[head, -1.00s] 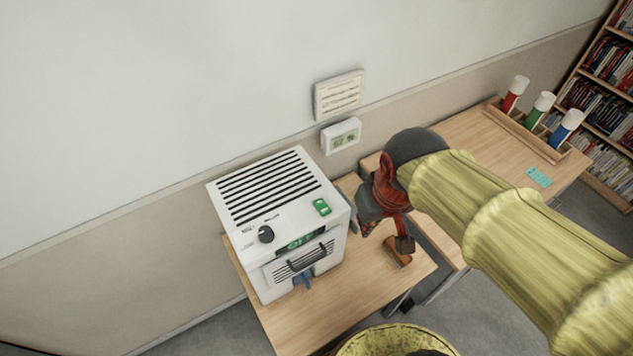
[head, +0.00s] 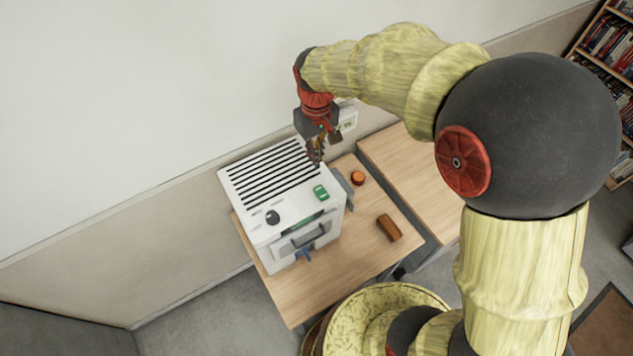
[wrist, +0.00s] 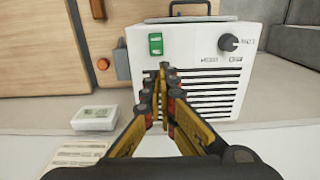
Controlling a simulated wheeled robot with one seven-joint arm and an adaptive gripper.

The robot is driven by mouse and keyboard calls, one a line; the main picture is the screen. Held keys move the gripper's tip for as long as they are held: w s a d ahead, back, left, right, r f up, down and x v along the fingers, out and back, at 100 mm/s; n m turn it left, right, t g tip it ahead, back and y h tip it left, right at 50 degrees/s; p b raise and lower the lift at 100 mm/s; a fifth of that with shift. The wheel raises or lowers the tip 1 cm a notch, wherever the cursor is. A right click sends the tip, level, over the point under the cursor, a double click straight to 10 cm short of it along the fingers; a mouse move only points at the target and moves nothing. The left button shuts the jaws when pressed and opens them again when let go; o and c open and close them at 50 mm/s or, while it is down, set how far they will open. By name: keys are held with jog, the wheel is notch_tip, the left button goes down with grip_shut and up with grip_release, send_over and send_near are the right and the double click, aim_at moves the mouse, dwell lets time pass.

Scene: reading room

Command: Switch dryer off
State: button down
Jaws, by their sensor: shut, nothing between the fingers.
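The dryer (head: 245,207) is a white box with black vent slots on top, standing on a wooden table. A green rocker switch (head: 321,192) sits on its top near the right edge; it also shows in the wrist view (wrist: 155,44). A black knob (head: 272,217) is at the top's front left and shows in the wrist view (wrist: 229,42). My gripper (head: 316,160) points down over the back right of the dryer top, behind the switch. In the wrist view my gripper (wrist: 165,72) is shut and empty, its tips just below the switch in the picture. I cannot tell whether they touch the top.
A brown block (head: 389,228) and an orange button (head: 357,178) are on the table (head: 350,262) right of the dryer. A grey piece (wrist: 122,60) stands by its side. A small white display (wrist: 95,118) is on the wall. A second table (head: 415,175) adjoins at right.

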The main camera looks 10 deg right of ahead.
aim_at(317, 190)
jog(key=shift+f, duration=0.15)
notch_tip(317, 190, down, 14)
jog(key=shift+r+p, duration=0.1)
jog(key=shift+p, duration=1.05)
